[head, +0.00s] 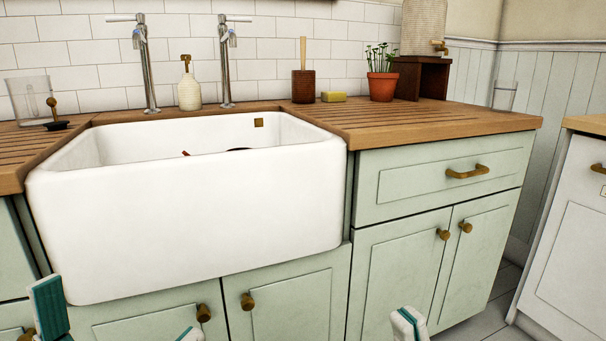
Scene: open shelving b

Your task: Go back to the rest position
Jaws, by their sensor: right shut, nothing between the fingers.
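My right gripper (408,325) shows at the bottom edge, right of centre, as a small white and teal tip in front of the lower cabinet. It is shut and empty. My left gripper (118,320) shows only in part at the bottom left. One teal-padded finger stands at the far left, and a small white and teal tip lies well to its right, with a wide gap between them. I see nothing held in that gap. Both arms and most of both grippers are cut off below the frame.
A white sink (190,220) juts out before green cabinets (400,280). The wooden counter (440,122) bears a potted plant (382,85), a yellow sponge (333,97) and a brown brush holder (304,87). A soap bottle (189,88) stands between two taps. A white cabinet (575,235) is at right.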

